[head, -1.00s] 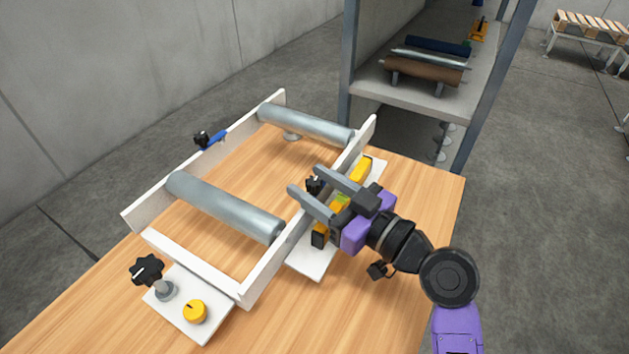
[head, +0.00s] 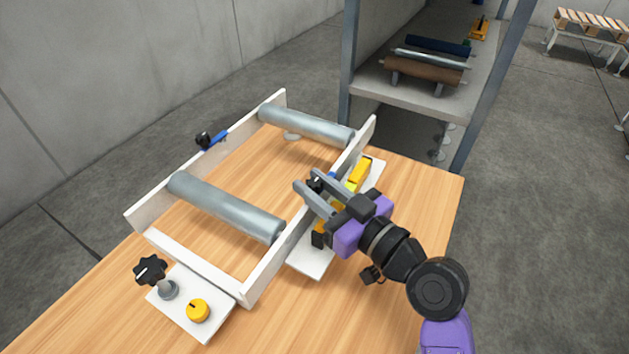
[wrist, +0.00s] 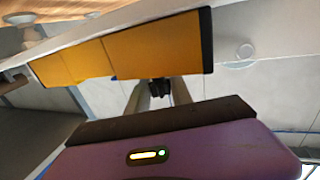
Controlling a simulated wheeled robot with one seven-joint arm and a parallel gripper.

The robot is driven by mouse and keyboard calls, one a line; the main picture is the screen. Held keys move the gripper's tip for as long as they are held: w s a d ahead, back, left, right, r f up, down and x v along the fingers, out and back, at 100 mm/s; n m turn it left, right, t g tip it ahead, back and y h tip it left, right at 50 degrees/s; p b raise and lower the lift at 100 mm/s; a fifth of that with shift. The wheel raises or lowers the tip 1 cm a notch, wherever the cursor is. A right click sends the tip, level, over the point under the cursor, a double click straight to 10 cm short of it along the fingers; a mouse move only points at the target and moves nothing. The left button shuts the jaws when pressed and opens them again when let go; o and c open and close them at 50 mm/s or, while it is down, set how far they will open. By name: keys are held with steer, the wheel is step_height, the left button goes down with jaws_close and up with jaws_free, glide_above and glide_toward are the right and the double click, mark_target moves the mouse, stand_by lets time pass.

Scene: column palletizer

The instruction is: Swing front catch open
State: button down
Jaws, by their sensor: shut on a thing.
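The front catch (head: 315,184) sits on the frame's near right rail in the head view. It shows as a black knob with a small patch of blue beside it. My gripper (head: 305,179) reaches over this rail, and its two grey fingers are shut on the knob from both sides. In the wrist view, the dark knob (wrist: 160,92) shows between the finger ends. The fingers and wrist hide much of the catch. A matching catch with a blue lever and black knob (head: 210,138) is on the opposite rail.
The white frame (head: 190,262) holds grey rollers (head: 228,208) on a wooden table. Beside the near rail, a yellow bar (head: 358,174) lies close under my gripper. A black star knob (head: 150,270) and yellow dial (head: 198,310) stand at the front left. A shelf (head: 425,90) stands behind.

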steer(key=shift+r+m+t+h+p, duration=0.2)
steer(key=shift+m+t+h+p, duration=0.7)
steer(key=shift+h+p, duration=0.7)
steer(key=m+p, duration=0.1)
steer(key=p, duration=0.2)
steer(key=m+t+h+p, duration=0.1)
steer(key=h+p, duration=0.1)
steer(key=p, duration=0.5)
steer(key=shift+m+h+p, duration=0.3)
steer(key=shift+h, duration=0.1)
steer(key=shift+f+m+t+h+p, duration=0.3)
steer(key=shift+h+p, duration=0.2)
steer(key=shift+p, duration=0.95)
steer(key=c, duration=1.1)
jaws_free()
steer(key=shift+c, duration=0.2)
steer(key=shift+s, duration=0.1)
